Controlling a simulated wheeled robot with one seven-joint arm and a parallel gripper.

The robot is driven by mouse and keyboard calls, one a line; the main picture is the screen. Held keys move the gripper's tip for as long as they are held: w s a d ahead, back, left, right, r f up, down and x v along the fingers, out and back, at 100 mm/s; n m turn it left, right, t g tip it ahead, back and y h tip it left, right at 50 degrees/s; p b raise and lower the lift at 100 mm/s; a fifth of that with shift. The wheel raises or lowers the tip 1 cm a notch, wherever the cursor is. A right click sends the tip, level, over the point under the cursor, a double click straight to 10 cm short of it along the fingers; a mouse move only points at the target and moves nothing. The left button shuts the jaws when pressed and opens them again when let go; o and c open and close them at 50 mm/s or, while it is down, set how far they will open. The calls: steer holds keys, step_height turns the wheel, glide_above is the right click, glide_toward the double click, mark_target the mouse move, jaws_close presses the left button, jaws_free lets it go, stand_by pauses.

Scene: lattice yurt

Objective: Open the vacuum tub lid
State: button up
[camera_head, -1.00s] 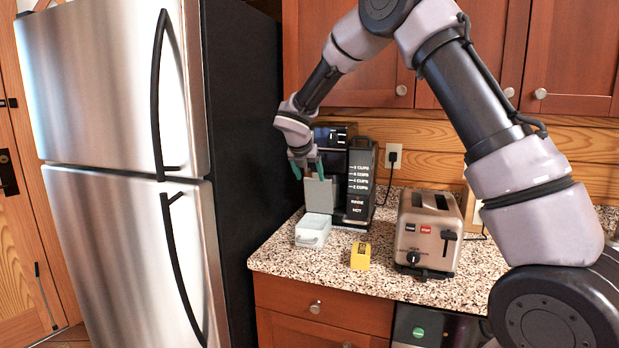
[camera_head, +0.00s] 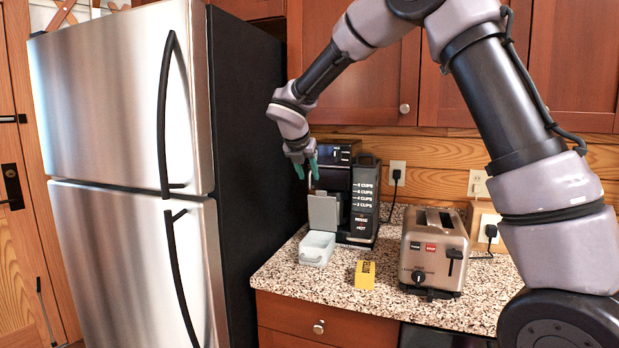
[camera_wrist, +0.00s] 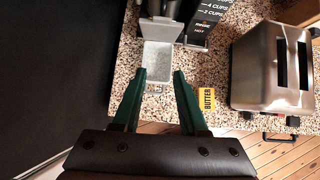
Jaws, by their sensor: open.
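The vacuum tub (camera_head: 317,248) is a small whitish box on the speckled counter, in front of the coffee maker. Its grey lid (camera_head: 323,212) stands roughly upright at the tub's back edge, and the tub's top is open. The wrist view shows the tub's inside (camera_wrist: 157,55) empty, with the lid (camera_wrist: 160,29) raised behind it. My gripper (camera_head: 307,170), with green fingers, is above and slightly left of the lid, apart from it. Its fingers (camera_wrist: 160,74) are spread with nothing between them.
A black coffee maker (camera_head: 364,198) stands right behind the tub. A yellow butter box (camera_head: 365,275) lies to the right, then a steel toaster (camera_head: 433,252). The tall fridge (camera_head: 120,110) closes off the left side. Cabinets hang above the counter.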

steer(key=shift+s+d+f, duration=0.1)
steer(key=shift+d+f, duration=0.05)
steer(key=shift+f, duration=0.6)
jaws_close()
steer(key=t+h, duration=0.1)
steer(key=t, duration=0.3)
glide_toward(322, 197)
step_height(322, 197, down, 3)
steer(key=w, duration=0.2)
steer(key=w+d, duration=0.1)
steer(key=w, duration=0.1)
steer(key=shift+d, duration=0.15)
steer(key=shift+w+d+r, duration=0.1)
steer(key=shift+w, duration=0.4)
